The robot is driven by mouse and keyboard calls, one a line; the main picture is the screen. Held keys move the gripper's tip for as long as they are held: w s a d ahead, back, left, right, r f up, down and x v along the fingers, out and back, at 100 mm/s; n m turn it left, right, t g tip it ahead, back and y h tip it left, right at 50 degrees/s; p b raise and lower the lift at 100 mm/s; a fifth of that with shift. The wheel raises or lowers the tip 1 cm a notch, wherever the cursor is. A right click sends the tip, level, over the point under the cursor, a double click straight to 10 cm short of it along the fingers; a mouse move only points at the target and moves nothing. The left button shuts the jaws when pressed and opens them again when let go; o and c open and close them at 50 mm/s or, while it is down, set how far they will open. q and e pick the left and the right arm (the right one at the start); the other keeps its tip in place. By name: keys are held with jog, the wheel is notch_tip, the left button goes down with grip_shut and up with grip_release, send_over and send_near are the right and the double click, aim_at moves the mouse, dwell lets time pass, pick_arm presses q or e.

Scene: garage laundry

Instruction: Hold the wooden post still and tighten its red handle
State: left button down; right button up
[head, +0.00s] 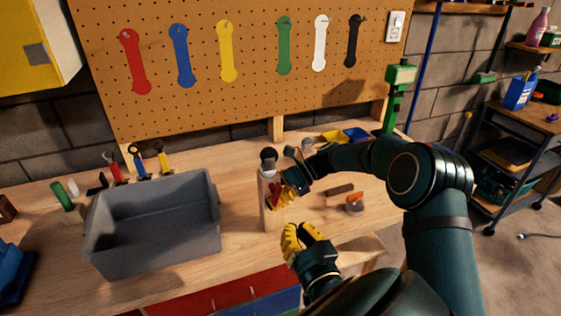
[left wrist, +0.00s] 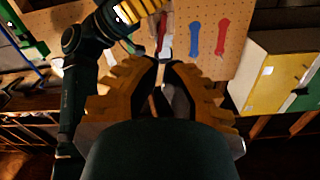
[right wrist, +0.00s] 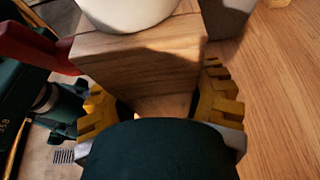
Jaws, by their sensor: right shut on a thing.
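The wooden post (head: 271,217) stands upright on the workbench, with a white collar and a dark knob on top. Its red handle (head: 275,194) sticks out from the side, partly covered by my right gripper in the head view; it also shows at the left of the right wrist view (right wrist: 35,45). My right gripper (head: 286,194) is shut on the post, its yellow fingers on both sides of the wood (right wrist: 150,70). My left gripper (head: 302,236) is empty and open with a narrow gap, in front of and below the handle, apart from the post.
A grey bin (head: 155,245) stands on the bench left of the post. Hand tools stand behind the bin. A small orange-and-grey item (head: 354,203) and a dark block (head: 339,190) lie right of the post. A pegboard (head: 255,60) with coloured wrench shapes is behind.

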pick_arm(q)
jog(key=w+d+r+m+t+h, duration=0.2)
jog(key=w+r+m+h, duration=0.45)
jog(key=w+h, duration=0.2)
notch_tip(320, 180, up, 3)
jog(key=m+g+h, duration=1)
jog(key=m+h, duration=0.3)
jog(key=m, duration=0.7)
send_over(277, 195)
jog(key=a, duration=0.4)
jog(key=s+a+f+m+g+y, duration=0.1)
jog(key=s+a+f+m+g, duration=0.15)
jog(key=a, duration=0.25)
jog(key=s+a+f+m+g+y, duration=0.1)
jog(key=s+a+f+m+g, duration=0.1)
jog(key=a+m, duration=0.25)
jog(key=shift+n, duration=0.45)
jog(key=x, duration=1.3)
jog(key=shift+f, duration=0.2)
